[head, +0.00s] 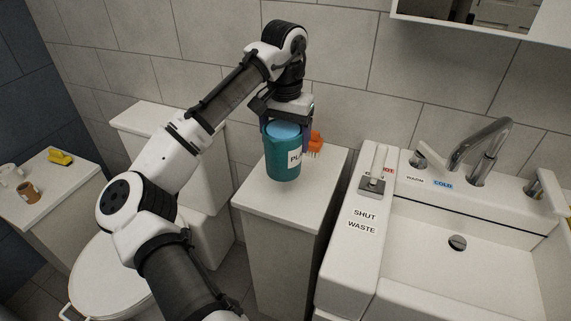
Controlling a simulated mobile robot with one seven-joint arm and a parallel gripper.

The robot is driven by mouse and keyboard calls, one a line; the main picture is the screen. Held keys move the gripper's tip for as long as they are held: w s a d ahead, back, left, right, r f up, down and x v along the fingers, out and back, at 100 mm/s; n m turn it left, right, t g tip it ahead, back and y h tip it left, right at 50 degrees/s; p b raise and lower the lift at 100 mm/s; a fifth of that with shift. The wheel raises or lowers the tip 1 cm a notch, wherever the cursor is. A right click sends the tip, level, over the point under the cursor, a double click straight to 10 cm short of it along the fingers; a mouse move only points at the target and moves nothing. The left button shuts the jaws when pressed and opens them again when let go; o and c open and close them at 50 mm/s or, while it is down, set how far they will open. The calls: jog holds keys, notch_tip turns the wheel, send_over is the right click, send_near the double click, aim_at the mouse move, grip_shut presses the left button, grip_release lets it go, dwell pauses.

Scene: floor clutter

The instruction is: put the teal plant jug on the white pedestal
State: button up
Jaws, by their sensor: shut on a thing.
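The teal plant jug (284,163) has a white label with dark letters, partly cut off at the right, and a light blue top. It is upright at the white pedestal (303,201), over its top near the left edge. I cannot tell whether its base touches the surface. My gripper (288,125) points down from above and is shut on the jug at its upper rim. The fingers show at either side of the blue top.
An orange brush-like thing (315,145) is just right of the jug. A white sink (450,245) with a tap (482,150) stands at the right. A toilet (110,275) is at the left. A side cabinet (60,195) holds mugs and a yellow thing (60,157).

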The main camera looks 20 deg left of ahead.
jog(key=shift+f+p, duration=0.3)
jog(key=shift+f, duration=3.7)
jog(key=shift+f, duration=0.1)
jog(key=o, duration=1.5)
notch_tip(320, 180, up, 12)
jog(key=shift+r+b, duration=0.1)
jog(key=shift+b, duration=0.35)
